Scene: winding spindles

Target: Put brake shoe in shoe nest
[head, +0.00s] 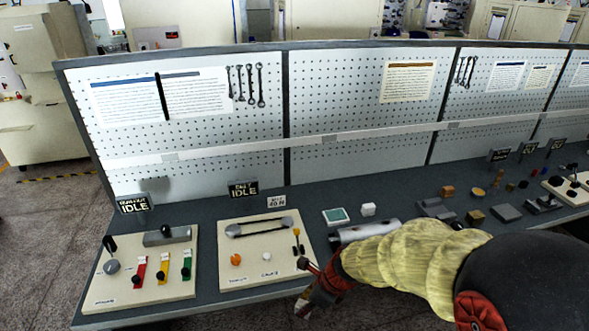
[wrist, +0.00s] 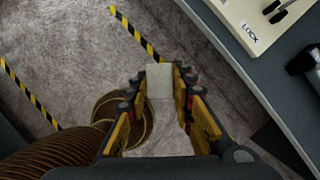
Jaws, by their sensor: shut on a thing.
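My gripper (head: 312,294) is low at the front edge of the bench in the head view, in front of the second cream panel. In the wrist view its fingertips (wrist: 160,82) are closed on a pale grey block (wrist: 159,80), which looks like the brake shoe. The block sticks out past the fingertips, with floor behind it and the bench edge to the right. In the head view the held block cannot be made out. I cannot tell which fixture is the shoe nest; a grey fixture (head: 434,208) stands on the bench beyond my arm.
The bench carries a left cream panel (head: 123,290) with coloured levers and a second cream panel (head: 240,276) with knobs and a dark link. A pegboard (head: 225,135) stands behind.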

